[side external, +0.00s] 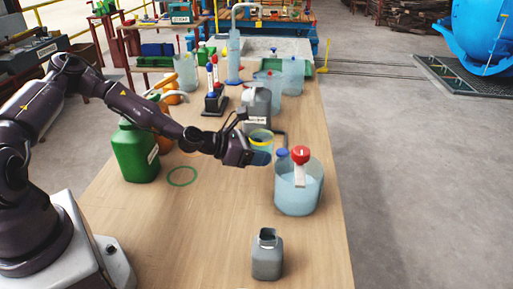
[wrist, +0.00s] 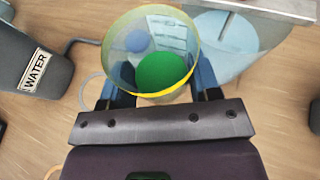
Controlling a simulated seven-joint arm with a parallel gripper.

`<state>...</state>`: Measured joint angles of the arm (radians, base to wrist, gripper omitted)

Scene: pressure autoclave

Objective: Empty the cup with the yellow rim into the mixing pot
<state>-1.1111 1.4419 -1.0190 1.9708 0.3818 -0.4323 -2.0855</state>
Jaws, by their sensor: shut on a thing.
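The cup with the yellow rim (side external: 261,136) is see-through, and my gripper (side external: 262,157) is shut on it. In the wrist view the cup (wrist: 124,58) sits between the two fingers (wrist: 153,88), with green contents at its bottom. The cup is held above the table, mouth upward; any slight tilt is hard to judge. The mixing pot, taken to be the large clear vessel with pale blue liquid (side external: 298,200), stands just right of my gripper. It also shows at upper right in the wrist view (wrist: 238,38). The cup is beside the pot, not over it.
A red-topped fitting (side external: 300,155) is at the pot's rim. A grey WATER container (side external: 257,107) stands behind the cup. A green jug (side external: 137,152) and a green ring (side external: 182,176) are at left. A small grey container (side external: 267,261) stands in front. Free table lies at front left.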

